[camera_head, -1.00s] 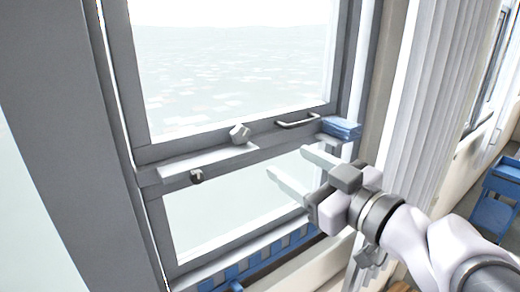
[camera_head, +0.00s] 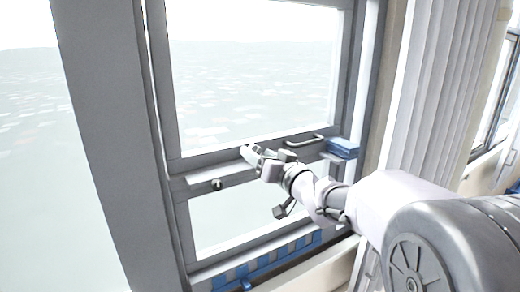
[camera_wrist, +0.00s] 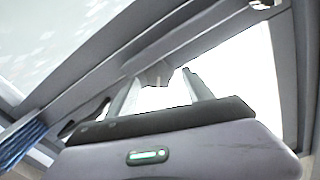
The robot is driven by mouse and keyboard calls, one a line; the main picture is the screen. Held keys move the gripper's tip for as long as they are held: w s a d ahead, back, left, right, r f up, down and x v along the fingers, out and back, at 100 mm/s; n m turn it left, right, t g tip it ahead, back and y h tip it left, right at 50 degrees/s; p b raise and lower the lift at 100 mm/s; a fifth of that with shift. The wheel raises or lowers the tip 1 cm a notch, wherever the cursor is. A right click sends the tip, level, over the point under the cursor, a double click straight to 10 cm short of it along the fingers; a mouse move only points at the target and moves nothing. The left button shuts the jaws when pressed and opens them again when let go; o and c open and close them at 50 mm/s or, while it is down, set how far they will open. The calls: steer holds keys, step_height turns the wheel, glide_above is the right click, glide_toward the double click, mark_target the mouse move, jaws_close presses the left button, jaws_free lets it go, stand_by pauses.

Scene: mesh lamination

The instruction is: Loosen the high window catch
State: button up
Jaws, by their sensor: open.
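The window catch, a pale grey block (camera_wrist: 155,78), is on the middle rail of the window. In the wrist view it shows between the two fingertips of my gripper (camera_wrist: 161,76). In the head view my gripper (camera_head: 252,154) is at the rail and hides the catch. The gripper is open, its fingers apart. I cannot tell whether the fingers touch the catch or how far they reach around it. A small dark fitting (camera_head: 217,184) sits lower on the frame, left of my gripper.
A bar handle (camera_head: 305,140) is on the rail to the right. A blue block-like object (camera_head: 343,147) stands at the rail's right end, also in the wrist view (camera_wrist: 22,140). A pale curtain (camera_head: 440,90) hangs to the right. The window frame's left post (camera_head: 98,120) is clear of my arm.

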steer(key=shift+x, duration=0.9)
steer(key=shift+s+d+r, duration=0.1)
steer(key=shift+s+d, duration=0.15)
steer(key=shift+s, duration=0.15)
steer(key=shift+w+a, duration=0.1)
steer(key=shift+w, duration=0.2)
steer(key=c, duration=0.7)
jaws_close()
steer(key=shift+s+f, duration=0.1)
steer(key=shift+f, duration=0.1)
steer(key=n+b, duration=0.3)
steer(key=shift+a+n+b, duration=0.1)
steer(key=shift+n+b, duration=1.25)
steer(key=shift+n, duration=0.65)
steer(key=shift+s+r+n, duration=0.1)
steer(key=shift+n, duration=0.2)
